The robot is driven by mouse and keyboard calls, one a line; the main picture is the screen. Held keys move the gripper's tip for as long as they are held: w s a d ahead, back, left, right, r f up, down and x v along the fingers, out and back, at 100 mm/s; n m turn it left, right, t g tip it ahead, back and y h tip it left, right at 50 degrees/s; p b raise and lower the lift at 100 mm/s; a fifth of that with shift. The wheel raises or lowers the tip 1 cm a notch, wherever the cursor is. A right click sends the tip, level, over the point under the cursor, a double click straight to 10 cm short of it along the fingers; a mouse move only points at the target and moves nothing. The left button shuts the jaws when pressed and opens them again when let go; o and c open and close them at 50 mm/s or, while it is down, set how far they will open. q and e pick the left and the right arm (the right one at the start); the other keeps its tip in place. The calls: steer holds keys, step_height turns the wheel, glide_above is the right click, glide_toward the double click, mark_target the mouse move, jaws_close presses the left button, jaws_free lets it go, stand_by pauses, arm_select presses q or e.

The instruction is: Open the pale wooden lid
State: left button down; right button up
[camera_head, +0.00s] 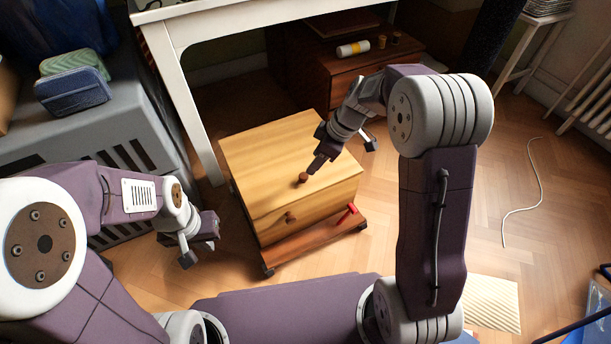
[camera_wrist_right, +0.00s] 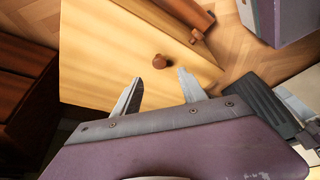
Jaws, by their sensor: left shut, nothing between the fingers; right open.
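The pale wooden lid (camera_head: 262,150) is the flat top of a wooden box on a low reddish base with casters, and it lies closed. A round brown knob (camera_head: 302,178) stands on it near the front edge. My right gripper (camera_head: 316,164) is at this knob from behind. In the right wrist view its fingers (camera_wrist_right: 159,73) are open, and the knob (camera_wrist_right: 159,61) sits just past the gap between the tips, apart from them. The lid (camera_wrist_right: 105,50) fills the middle there. My left gripper (camera_head: 198,243) is shut and empty, left of the box.
A second knob (camera_head: 290,217) is on the box front, and a red piece (camera_head: 347,214) is at its right. A white table (camera_head: 183,90) stands behind, with a dark wooden cabinet (camera_head: 345,85) beneath. A grey crate (camera_head: 120,110) is at left. Floor to the right is mostly clear.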

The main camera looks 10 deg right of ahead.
mark_target(304, 175)
steer(key=b+x, duration=0.5)
steer(key=x, duration=0.3)
steer(key=shift+f+b, duration=0.15)
steer(key=shift+b, duration=0.15)
steer(key=shift+c, duration=0.3)
jaws_close()
stand_by(0.5)
